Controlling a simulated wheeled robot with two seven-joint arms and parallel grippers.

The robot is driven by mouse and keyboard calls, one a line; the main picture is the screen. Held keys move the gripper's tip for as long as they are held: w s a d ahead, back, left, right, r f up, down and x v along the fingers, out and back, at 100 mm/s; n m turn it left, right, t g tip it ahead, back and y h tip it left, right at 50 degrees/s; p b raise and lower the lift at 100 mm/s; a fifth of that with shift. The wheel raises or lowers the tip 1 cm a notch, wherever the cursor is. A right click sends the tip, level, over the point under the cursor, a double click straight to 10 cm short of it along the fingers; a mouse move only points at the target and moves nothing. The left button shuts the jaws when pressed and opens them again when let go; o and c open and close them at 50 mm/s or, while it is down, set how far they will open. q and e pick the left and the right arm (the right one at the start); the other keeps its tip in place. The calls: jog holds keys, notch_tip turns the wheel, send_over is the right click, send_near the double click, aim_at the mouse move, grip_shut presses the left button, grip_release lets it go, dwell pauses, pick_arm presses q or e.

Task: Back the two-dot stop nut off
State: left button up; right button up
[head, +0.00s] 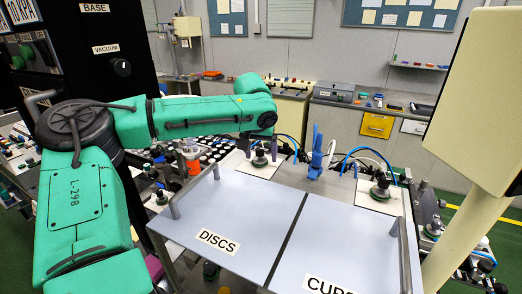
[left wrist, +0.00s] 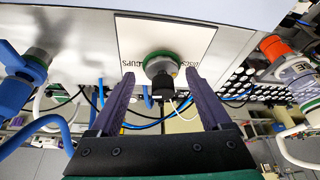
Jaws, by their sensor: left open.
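My left gripper (head: 271,160) is at the left white plate (head: 249,168) behind the DISCS panel, with its fingers spread. The left wrist view shows the two dark purple fingers of the left gripper (left wrist: 160,77) open, one on each side of a round fitting. This fitting has a green ring (left wrist: 156,55) and a grey knurled nut (left wrist: 162,67) with a dark stem below. The fingers look clear of it. A similar fitting (head: 381,188) stands on the right white plate. I cannot make out dots on either one. My right gripper is not in view.
A tray table with DISCS (head: 217,240) and CUPS (head: 328,285) labels fills the front, with upright handles at its sides. A blue fixture (head: 316,155) with blue hoses stands between the two plates. A cream post and panel (head: 475,100) block the right side.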

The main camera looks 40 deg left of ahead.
pick_arm(q)
jog(key=shift+s+r, duration=0.15)
jog(key=shift+s, duration=0.45)
jog(key=shift+c, duration=0.6)
jog(key=c, duration=0.5)
jog(key=shift+d, duration=0.15)
grip_shut()
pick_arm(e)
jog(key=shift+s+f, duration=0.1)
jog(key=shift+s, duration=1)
pick_arm(q)
jog(key=shift+n, duration=0.3)
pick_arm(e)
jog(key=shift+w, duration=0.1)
